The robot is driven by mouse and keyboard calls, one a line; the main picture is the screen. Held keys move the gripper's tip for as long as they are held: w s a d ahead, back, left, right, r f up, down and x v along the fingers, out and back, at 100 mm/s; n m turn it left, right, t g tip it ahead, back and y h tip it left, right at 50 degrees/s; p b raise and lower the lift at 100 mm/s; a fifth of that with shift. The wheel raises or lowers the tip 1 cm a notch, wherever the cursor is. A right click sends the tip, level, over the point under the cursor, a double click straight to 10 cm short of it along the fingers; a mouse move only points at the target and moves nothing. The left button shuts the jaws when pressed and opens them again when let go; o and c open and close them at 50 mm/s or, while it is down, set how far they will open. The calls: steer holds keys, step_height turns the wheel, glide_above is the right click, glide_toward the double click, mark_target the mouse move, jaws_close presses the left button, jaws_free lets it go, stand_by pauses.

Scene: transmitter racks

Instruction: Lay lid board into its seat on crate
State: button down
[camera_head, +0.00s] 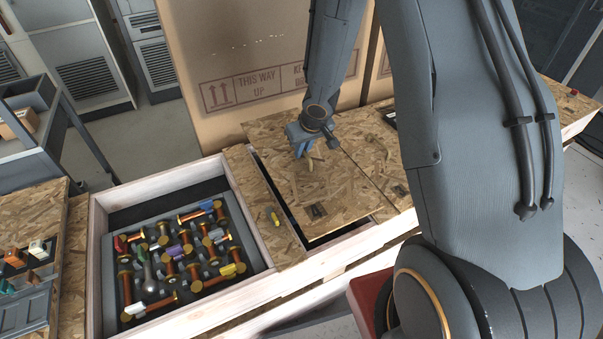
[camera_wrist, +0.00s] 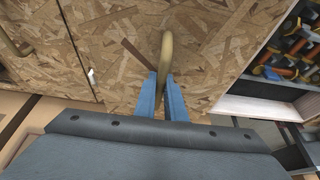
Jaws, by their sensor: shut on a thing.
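The lid board (camera_head: 345,195) is a flat sheet of tan strand board with a curved tan handle (camera_wrist: 166,50). My gripper (camera_head: 307,148) has its blue fingers shut on that handle; in the wrist view the fingers (camera_wrist: 170,92) close around its near end. The board lies over the middle part of the long wooden crate (camera_head: 265,292). A dark gap shows along its left edge and near its front corner, with pale inner wall below. I cannot tell whether the board rests on the crate or hangs just above it.
The crate's open left compartment (camera_head: 100,240) holds several copper and coloured parts on a dark tray. A tall cardboard box (camera_head: 235,60) stands behind. A shelf cart (camera_head: 35,110) is at far left.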

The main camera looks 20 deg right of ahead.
mark_target(304, 163)
steer(key=shift+f+b, duration=3.4)
steer(key=shift+f, duration=0.3)
steer(key=shift+f, duration=0.1)
steer(key=shift+f+b, duration=0.35)
steer(key=shift+b, duration=0.05)
steer(key=shift+f, duration=0.2)
steer(key=c, duration=1.8)
jaws_free()
steer(key=shift+r, duration=0.1)
